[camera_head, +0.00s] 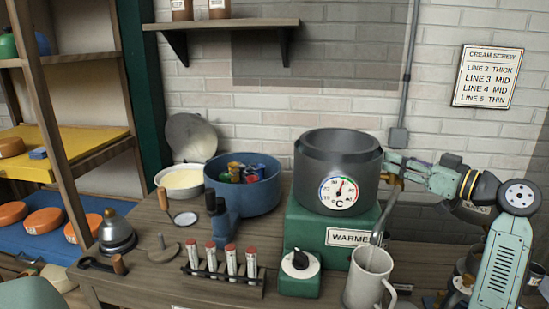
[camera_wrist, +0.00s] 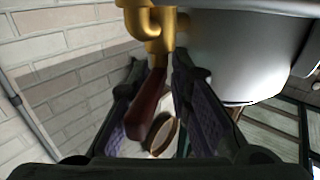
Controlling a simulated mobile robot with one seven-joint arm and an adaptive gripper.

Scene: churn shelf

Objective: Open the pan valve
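The pan valve is a brass fitting (camera_wrist: 155,28) with a dark red lever (camera_wrist: 148,103), seen close up in the wrist view on the side of a grey pan. In the head view the dark grey pan (camera_head: 335,153) stands on a green warmer (camera_head: 318,232), and the brass valve (camera_head: 396,181) is small at its right side, partly hidden by my arm. My gripper (camera_wrist: 158,68) has its fingers on either side of the lever, with a narrow gap visible. It reaches the pan's right side in the head view (camera_head: 392,165). Finger contact with the lever is unclear.
A light grey mug (camera_head: 368,280) stands below the valve, with a thin grey strip reaching its mouth. A rack of capped tubes (camera_head: 225,275), a blue tub (camera_head: 243,192) and a white bowl (camera_head: 182,180) crowd the bench to the left. A wall sign (camera_head: 487,76) hangs right.

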